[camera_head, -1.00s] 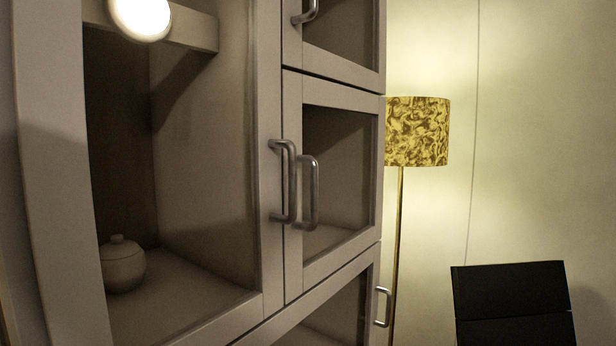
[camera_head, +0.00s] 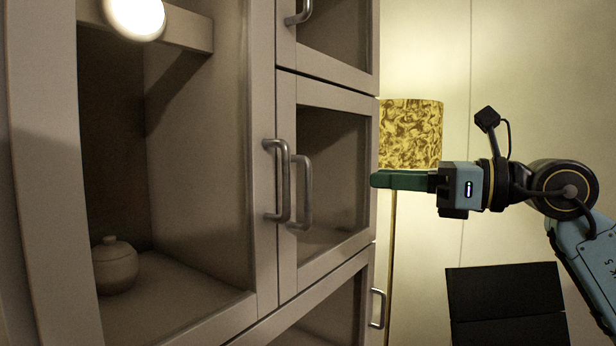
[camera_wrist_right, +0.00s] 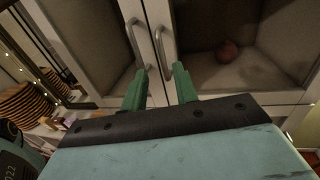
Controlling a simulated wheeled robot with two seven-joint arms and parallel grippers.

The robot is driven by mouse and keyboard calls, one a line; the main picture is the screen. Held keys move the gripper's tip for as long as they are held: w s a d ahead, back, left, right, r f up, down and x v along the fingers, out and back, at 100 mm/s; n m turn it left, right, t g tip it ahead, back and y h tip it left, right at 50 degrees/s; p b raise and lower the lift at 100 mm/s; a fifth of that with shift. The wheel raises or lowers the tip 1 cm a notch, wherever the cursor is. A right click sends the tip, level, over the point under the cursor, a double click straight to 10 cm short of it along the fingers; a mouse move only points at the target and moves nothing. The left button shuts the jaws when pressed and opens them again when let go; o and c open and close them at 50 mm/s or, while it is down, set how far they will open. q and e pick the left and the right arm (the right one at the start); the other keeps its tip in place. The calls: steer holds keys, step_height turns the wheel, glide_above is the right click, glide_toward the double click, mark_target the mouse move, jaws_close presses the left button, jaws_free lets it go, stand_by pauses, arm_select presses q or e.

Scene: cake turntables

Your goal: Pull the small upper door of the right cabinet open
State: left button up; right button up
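The cabinet front (camera_head: 262,200) fills the left half of the head view, with grey framed glass doors. A small glass door (camera_head: 335,180) appears closed, with a vertical bar handle (camera_head: 302,192). Another door with a handle (camera_head: 300,14) is partly visible above it; I cannot tell which one the task names. The taller left door's handle (camera_head: 278,180) is beside the small door's handle. My right gripper (camera_head: 375,180) is right of the small door, apart from its handle. In the right wrist view its green fingers (camera_wrist_right: 160,90) are spread and empty, below two bar handles. My left gripper is out of view.
A floor lamp (camera_head: 410,133) and a black panel-like object (camera_head: 505,303) stand right of the cabinet. A lidded pot (camera_head: 115,266) sits behind the left glass. The right wrist view shows a reddish round object (camera_wrist_right: 228,51) and stacked plates (camera_wrist_right: 25,105).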

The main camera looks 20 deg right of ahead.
steer(key=p, duration=0.3)
glide_above(308, 225)
steer(key=shift+w, duration=0.3)
jaws_close()
